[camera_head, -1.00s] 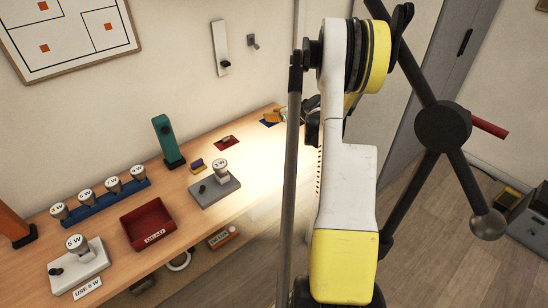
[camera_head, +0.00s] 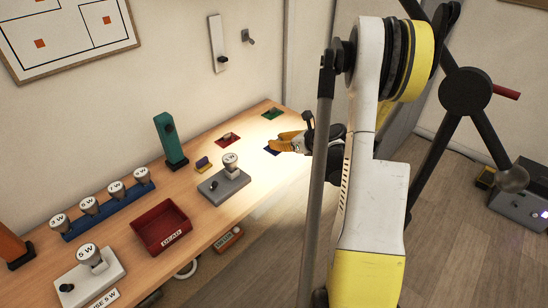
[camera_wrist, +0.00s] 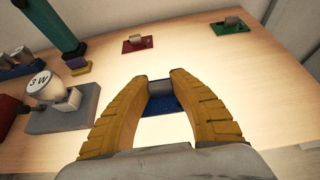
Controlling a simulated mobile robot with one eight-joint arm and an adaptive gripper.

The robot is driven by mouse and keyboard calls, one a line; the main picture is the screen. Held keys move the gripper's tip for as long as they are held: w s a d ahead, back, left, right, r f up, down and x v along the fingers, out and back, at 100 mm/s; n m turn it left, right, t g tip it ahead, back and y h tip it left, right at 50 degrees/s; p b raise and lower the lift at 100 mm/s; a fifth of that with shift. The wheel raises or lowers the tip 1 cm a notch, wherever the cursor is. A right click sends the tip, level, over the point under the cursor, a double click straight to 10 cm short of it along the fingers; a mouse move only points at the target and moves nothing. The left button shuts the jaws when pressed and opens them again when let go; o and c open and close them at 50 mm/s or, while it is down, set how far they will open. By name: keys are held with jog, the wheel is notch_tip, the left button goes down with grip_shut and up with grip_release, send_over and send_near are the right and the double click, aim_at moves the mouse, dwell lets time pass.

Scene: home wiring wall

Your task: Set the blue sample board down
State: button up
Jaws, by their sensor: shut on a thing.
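My gripper (camera_head: 277,145) has yellow-orange fingers and is at the far part of the wooden bench. In the wrist view my gripper (camera_wrist: 160,84) is shut on a small grey block on top of the blue sample board (camera_wrist: 164,106). The board's flat blue plate shows between and below the fingertips. In the head view a corner of the blue sample board (camera_head: 270,151) shows at the fingertips, level with or just above the bench top; I cannot tell whether it touches. The fingers hide the rest.
A red board (camera_head: 228,138) and a green board (camera_head: 272,113) lie nearby, each with a small block. A grey lamp base (camera_head: 224,186) with a "3 W" bulb stands to the left. The red tray (camera_head: 161,228) is further left. Bare bench top surrounds the blue board.

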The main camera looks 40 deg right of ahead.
aim_at(274, 158)
jog(key=shift+w+a+f, duration=0.5)
jog(key=shift+w+f, duration=0.05)
jog(key=shift+w, duration=0.05)
notch_tip(274, 158, down, 4)
jog(key=b, duration=0.2)
jog(key=shift+b, duration=0.4)
jog(key=shift+r, duration=0.1)
jog(key=o, duration=1)
